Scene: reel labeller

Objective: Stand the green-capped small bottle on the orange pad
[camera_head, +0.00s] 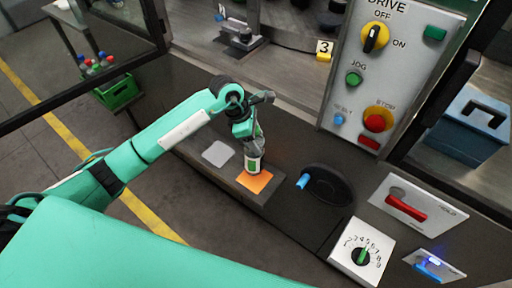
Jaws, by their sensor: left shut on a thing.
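The small bottle (253,160) is clear with a green and white label. It looks upright, at or just above the orange pad (254,182); I cannot tell whether its base touches. My left gripper (256,133) reaches over it from above and is shut on its upper part. The gripper hides most of the cap, so its colour is hard to make out. The orange pad lies flat on a dark ledge. My right gripper is not in view.
A grey pad (218,153) lies left of the orange one. To the right are a dark round recess with a blue handle (303,181), a dial plate (361,254) and a red-handled plate (405,208). A control panel (385,75) stands behind. A green crate (118,92) holds several bottles.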

